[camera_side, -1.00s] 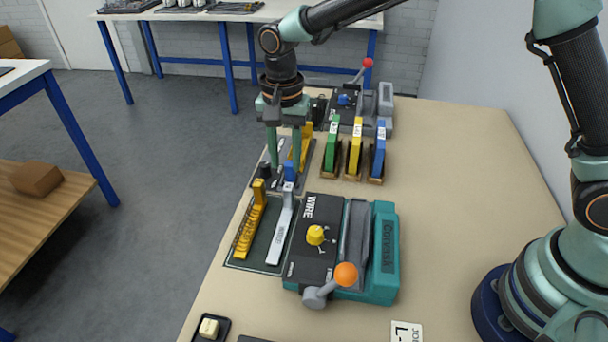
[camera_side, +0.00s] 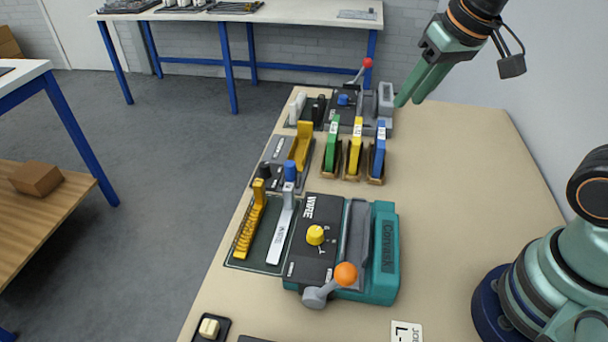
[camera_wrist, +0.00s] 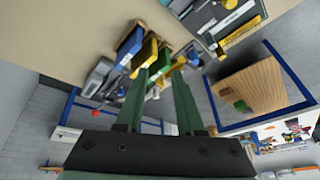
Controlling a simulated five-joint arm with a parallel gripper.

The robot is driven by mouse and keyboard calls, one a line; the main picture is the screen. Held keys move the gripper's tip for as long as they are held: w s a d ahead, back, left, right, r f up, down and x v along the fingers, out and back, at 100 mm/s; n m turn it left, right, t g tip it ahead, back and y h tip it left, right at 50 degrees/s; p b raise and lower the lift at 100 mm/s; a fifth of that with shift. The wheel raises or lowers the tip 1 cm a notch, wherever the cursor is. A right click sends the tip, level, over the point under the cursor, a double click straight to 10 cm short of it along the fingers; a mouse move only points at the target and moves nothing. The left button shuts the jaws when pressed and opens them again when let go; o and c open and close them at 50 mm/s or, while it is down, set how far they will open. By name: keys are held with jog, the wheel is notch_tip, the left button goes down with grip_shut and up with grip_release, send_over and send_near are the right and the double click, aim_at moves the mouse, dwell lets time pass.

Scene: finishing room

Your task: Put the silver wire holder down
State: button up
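The silver wire holder (camera_side: 281,232) lies in the side view on a dark mat (camera_side: 259,248), its tall end at the back. It is beside the yellow holder (camera_side: 249,230), on that holder's right, and left of the machine marked WIRE (camera_side: 309,240). My gripper (camera_side: 409,98) is well away from it, raised over the back right of the bench. In the wrist view my gripper (camera_wrist: 160,77) shows two green fingers apart with nothing held between them. I cannot pick out the silver holder in the wrist view.
Green (camera_side: 332,147), yellow (camera_side: 355,150) and blue (camera_side: 378,153) upright blocks stand in wooden stands behind the teal machine. An orange-knobbed lever (camera_side: 345,275) sticks out at its front. Another mat with holders (camera_side: 267,160) lies behind. The bench's right side (camera_side: 450,190) is clear.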

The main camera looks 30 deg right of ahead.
jog(key=shift+n+t, duration=0.5)
jog(key=shift+n, duration=0.3)
jog(key=s+d, duration=0.2)
jog(key=s, duration=0.1)
jog(key=shift+s+d+f, duration=0.1)
jog(key=shift+d+f, duration=0.05)
jog(key=shift+f, duration=0.2)
